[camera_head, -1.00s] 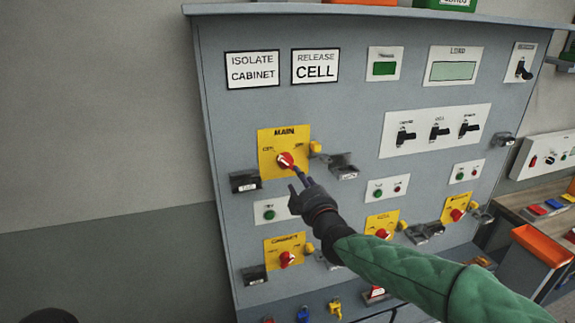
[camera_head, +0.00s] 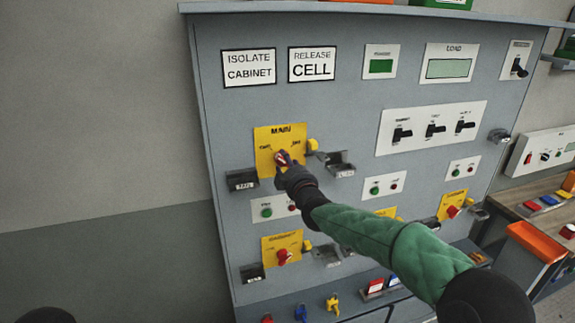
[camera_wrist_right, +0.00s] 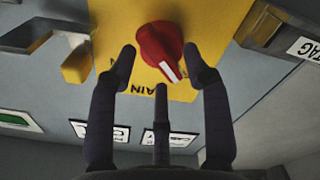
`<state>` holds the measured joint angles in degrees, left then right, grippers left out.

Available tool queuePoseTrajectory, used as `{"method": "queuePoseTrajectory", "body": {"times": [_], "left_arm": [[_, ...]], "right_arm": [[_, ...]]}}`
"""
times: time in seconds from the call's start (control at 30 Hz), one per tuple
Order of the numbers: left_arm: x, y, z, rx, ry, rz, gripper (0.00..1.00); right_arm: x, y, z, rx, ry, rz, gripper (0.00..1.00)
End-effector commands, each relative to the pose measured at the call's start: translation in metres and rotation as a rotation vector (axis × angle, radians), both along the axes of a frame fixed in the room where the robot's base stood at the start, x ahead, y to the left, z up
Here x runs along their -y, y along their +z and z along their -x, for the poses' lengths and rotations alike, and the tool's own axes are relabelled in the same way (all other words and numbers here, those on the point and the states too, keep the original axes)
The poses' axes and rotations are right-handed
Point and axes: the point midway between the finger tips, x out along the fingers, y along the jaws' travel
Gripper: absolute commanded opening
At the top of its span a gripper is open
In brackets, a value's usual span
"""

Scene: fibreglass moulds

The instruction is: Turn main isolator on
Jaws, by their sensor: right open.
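The main isolator is a red rotary knob on a yellow plate (camera_head: 268,138) marked MAIN, at the left of the grey panel. My right gripper (camera_head: 284,163) is at this knob in the head view and covers part of it. In the right wrist view, the red knob (camera_wrist_right: 158,45) with its white pointer mark lies between the spread fingertips of my right gripper (camera_wrist_right: 163,70). The fingers are open around it; I cannot tell whether any touches it. My left gripper is not clearly in view; only a dark rounded shape shows at the bottom left.
A yellow padlock-like piece (camera_head: 312,145) and a grey bracket (camera_head: 338,165) stick out right of the plate. A black holder (camera_head: 242,180) is to its left. Another yellow isolator plate (camera_head: 283,247) is below.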

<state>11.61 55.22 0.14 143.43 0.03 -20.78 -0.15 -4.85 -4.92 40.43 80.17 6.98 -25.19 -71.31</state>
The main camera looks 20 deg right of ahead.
Motion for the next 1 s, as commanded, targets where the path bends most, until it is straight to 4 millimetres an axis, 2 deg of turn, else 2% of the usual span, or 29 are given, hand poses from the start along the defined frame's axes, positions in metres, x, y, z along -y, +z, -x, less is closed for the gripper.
{"method": "queuePoseTrajectory", "body": {"times": [0.07,0.2,0.23,0.67,1.0], "left_arm": [[0.0,0.0,0.0,0.0,0.0,0.0,0.4],[0.0,0.0,0.0,0.0,0.0,0.0,0.4],[0.0,0.0,0.0,0.0,0.0,0.0,0.4],[0.0,-0.005,0.0,0.0,0.0,0.0,0.4],[0.0,-0.025,0.0,0.0,0.0,0.0,0.4]], "right_arm": [[0.0,0.0,0.0,0.0,0.0,0.0,0.46],[0.0,0.0,0.0,0.0,0.0,0.0,0.07],[0.0,0.0,0.0,0.0,0.0,0.0,0.0],[0.0,-0.001,0.0,-0.002,0.0,-0.05,0.0],[0.002,-0.003,0.0,-0.01,0.0,-0.289,0.0]]}}
